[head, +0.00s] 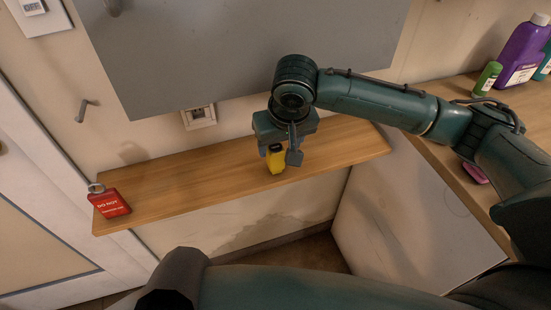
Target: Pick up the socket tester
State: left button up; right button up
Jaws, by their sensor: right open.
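A small yellow object with a dark top, which looks like the socket tester (275,161), stands on the wooden shelf (190,185) near its front edge. My right gripper (280,151) reaches in from the right and is directly above and around the yellow object's top. Its jaws are open, with one finger showing to the right of the object. The gripper partly hides the top of the object, and I cannot tell whether they touch. My left gripper is not in view; only part of my left arm shows at the bottom.
A red tag marked "DO NOT" (112,204) is at the shelf's left end. A wall outlet (199,117) is behind the shelf, below a grey cabinet (240,50). Purple (522,55) and green (487,78) bottles and a pink item (475,173) are on the right counter. The shelf's middle-left is clear.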

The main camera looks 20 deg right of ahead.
aim_at(275, 157)
jog(key=x, duration=0.6)
jog(key=shift+w+a+f+b, duration=0.15)
jog(key=shift+a+f+b, duration=0.1)
jog(key=shift+f+b, duration=0.1)
jog(key=shift+c, duration=0.6)
jog(key=c, duration=0.9)
jog(key=shift+r, duration=0.1)
jog(key=shift+c, duration=0.2)
